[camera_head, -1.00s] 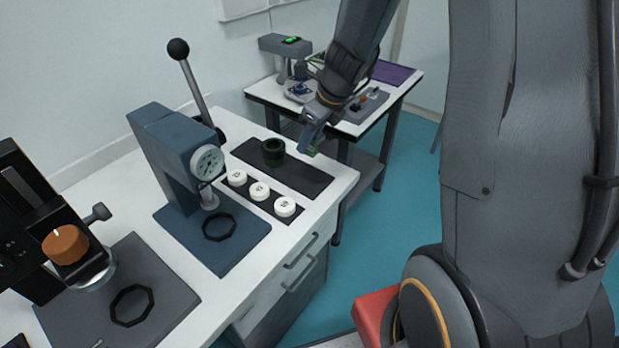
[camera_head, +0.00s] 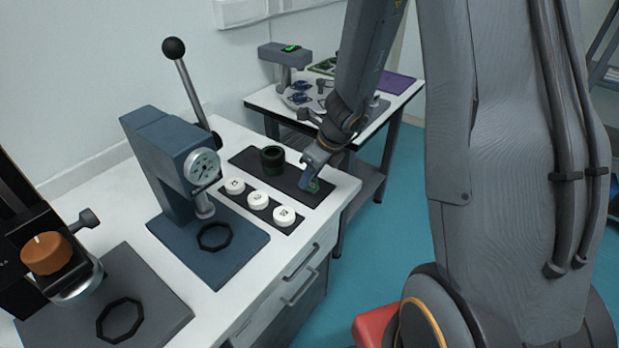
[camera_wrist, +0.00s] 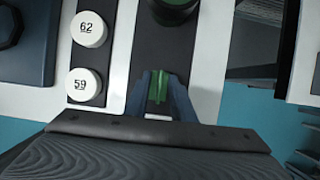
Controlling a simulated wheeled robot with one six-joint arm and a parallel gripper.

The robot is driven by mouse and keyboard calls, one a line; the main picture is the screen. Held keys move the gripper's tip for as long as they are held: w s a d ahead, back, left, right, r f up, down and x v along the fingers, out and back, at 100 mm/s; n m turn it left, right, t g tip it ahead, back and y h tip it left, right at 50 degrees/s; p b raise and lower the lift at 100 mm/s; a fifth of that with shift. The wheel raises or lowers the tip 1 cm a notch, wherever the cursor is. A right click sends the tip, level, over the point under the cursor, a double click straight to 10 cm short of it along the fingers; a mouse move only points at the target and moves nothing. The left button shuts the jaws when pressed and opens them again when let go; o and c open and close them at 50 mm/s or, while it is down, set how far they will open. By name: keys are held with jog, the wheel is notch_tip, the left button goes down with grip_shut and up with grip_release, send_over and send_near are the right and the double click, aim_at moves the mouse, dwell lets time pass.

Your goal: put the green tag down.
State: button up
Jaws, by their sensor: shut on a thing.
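The green tag (camera_wrist: 158,88) is between the two fingers of my gripper (camera_wrist: 160,86) in the wrist view. My gripper (camera_head: 307,184) is shut on it, low over the right end of the long black mat (camera_head: 243,157). The tag (camera_head: 315,187) shows only as a small green patch in the head view. I cannot tell whether it touches the mat. A dark green cylinder (camera_head: 272,160) stands on the same mat, left of and behind my gripper; it also shows at the top of the wrist view (camera_wrist: 174,8).
Several white numbered discs, one (camera_head: 258,200) in the middle, lie on a black strip in front of the mat. The white table's right edge (camera_head: 350,190) is close to my gripper. A second table stands behind.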

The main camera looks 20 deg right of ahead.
jog(key=shift+f, duration=0.1)
jog(key=o, duration=1)
jog(key=p+v, duration=0.3)
jog(key=v, duration=0.9)
jog(key=s+a+n+h, duration=0.1)
jog(key=s+n, duration=0.3)
jog(key=n, duration=0.5)
jog(key=s+r+n+g, duration=0.1)
jog(key=s+n, duration=0.4)
jog(key=n, duration=0.5)
jog(key=s+a+r+n+h, duration=0.1)
jog(key=s+n, duration=0.3)
jog(key=n, duration=0.5)
jog(key=shift+s+a+r+n+g+h, duration=0.1)
jog(key=shift+s+a+n+g+h, duration=0.2)
jog(key=shift+a+n+g, duration=0.1)
notch_tip(320, 180, down, 4)
jog(key=b, duration=0.3)
jog(key=shift+b, duration=0.35)
